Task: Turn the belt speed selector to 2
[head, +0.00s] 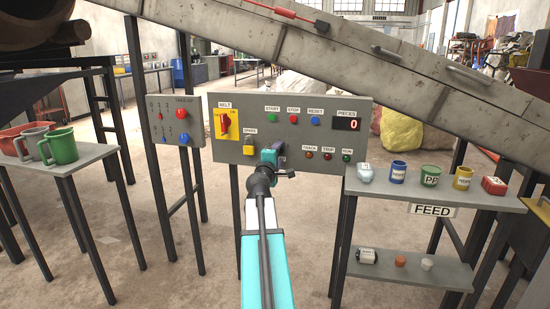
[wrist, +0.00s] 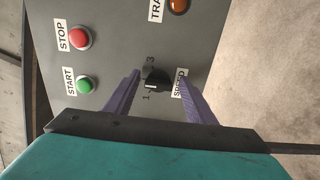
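The belt speed selector (wrist: 157,80) is a small black knob on the grey control panel (head: 230,152), above the SPEED label (wrist: 180,83) in panel terms. In the wrist view the digits 1 and 3 show beside the knob; a 2 is not clearly readable. I cannot tell for sure where its pointer stands. My gripper (wrist: 159,75) is open, with its purple fingers on either side of the knob and a visible gap to each. In the head view my gripper (head: 280,155) is at the panel's middle and hides the selector.
Green START (wrist: 84,86) and red STOP (wrist: 80,38) buttons lie left of the fingers in the wrist view. The panel also bears a red-on-yellow BELT switch (head: 226,123) and a PIECES display (head: 346,124).

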